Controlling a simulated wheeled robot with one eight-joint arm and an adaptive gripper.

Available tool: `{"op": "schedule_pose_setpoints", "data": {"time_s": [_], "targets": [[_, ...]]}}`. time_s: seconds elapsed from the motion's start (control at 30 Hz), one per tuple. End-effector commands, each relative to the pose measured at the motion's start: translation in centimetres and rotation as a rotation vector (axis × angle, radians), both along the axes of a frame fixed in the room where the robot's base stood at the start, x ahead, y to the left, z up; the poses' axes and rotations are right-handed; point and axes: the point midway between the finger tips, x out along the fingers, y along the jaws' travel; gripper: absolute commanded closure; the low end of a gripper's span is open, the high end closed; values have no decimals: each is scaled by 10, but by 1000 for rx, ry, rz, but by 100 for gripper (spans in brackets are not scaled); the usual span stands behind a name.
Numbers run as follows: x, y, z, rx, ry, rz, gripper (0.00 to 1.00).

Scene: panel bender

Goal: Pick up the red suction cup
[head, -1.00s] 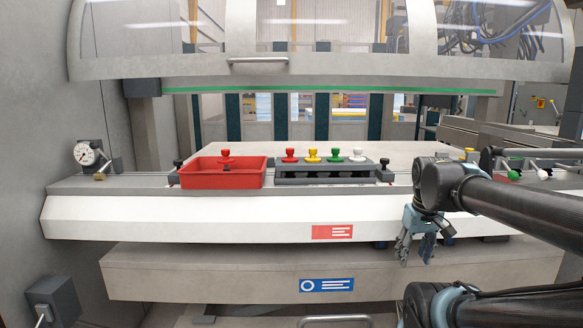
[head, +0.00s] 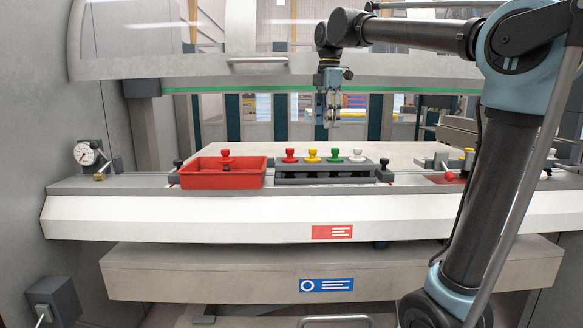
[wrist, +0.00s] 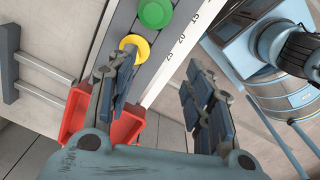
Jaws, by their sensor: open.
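One red suction cup (head: 290,156) stands in the dark rack (head: 328,179), at the left end of a row with yellow, green and white cups. Another red cup (head: 226,160) stands in the red tray (head: 222,181) to the left. My gripper (head: 330,122) is open and empty, pointing down well above the rack, right of both red cups. In the wrist view a yellow cup (wrist: 136,46) is partly behind one finger, and a green cup (wrist: 155,14) lies beyond it. Part of the red tray (wrist: 76,118) shows there; no red cup is visible.
A gauge (head: 88,154) stands at the far left. The machine's raised cover (head: 262,72) hangs above and behind the ledge.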

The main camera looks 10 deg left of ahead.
Motion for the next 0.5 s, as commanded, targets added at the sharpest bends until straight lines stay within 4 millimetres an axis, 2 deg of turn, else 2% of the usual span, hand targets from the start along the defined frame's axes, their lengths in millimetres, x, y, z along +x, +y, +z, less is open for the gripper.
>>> {"op": "schedule_pose_setpoints", "data": {"time_s": [0.03, 0.2, 0.33, 0.5], "targets": [[3, 21, 12, -5, 3, 87, 53], [6, 78, 41, -22, 16, 366, 53], [5, 109, 55, -30, 23, 519, 53], [3, 128, 62, -35, 27, 619, 53]]}}
